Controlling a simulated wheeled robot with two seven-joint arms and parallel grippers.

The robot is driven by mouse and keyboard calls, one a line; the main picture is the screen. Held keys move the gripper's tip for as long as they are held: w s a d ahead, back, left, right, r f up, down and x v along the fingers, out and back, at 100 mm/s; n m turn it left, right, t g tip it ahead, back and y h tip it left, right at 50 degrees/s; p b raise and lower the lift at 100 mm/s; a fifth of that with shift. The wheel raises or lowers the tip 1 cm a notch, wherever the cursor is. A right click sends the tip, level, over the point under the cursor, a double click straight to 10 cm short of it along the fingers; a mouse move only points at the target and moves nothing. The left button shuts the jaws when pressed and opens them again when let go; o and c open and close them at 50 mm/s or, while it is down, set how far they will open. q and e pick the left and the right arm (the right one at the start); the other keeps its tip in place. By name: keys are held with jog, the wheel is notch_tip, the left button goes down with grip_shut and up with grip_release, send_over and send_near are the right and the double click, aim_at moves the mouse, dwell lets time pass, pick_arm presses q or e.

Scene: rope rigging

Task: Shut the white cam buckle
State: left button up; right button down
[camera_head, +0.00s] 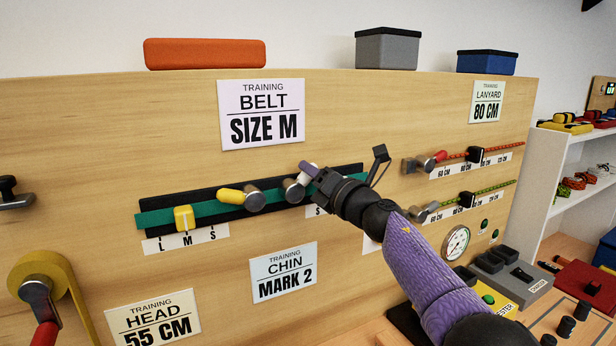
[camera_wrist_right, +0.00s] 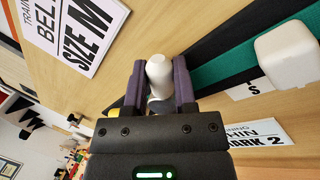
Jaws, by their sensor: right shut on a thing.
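The white cam buckle (camera_head: 293,190) sits on the green belt strap (camera_head: 160,218) on the wooden panel, right of the yellow cam buckle (camera_head: 238,198). Its metal body shows, and its white lever stands out from the panel. My right gripper (camera_head: 308,171) is shut on this lever. In the right wrist view the white lever (camera_wrist_right: 159,68) is between the two purple fingers of the gripper (camera_wrist_right: 160,92). A white block (camera_wrist_right: 288,55) lies on the strap there; my arm hides it in the head view. My left gripper is not in view.
A yellow slider (camera_head: 184,218) sits on the strap by the L M S scale. Red and green cords (camera_head: 480,197) with buckles run at right. Signs hang above and below the belt. A gauge (camera_head: 455,243) and control boxes stand lower right.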

jog(key=m, duration=0.2)
jog(key=f+m+t, duration=0.1)
jog(key=m, duration=0.1)
jog(key=d+f+m+h, duration=0.1)
jog(key=m, duration=0.1)
jog(key=shift+w+t+b, duration=0.2)
jog(key=shift+t+b, duration=0.1)
jog(key=shift+f+m, duration=0.1)
jog(key=shift+m, duration=0.2)
jog(key=shift+c, duration=2.1)
grip_release()
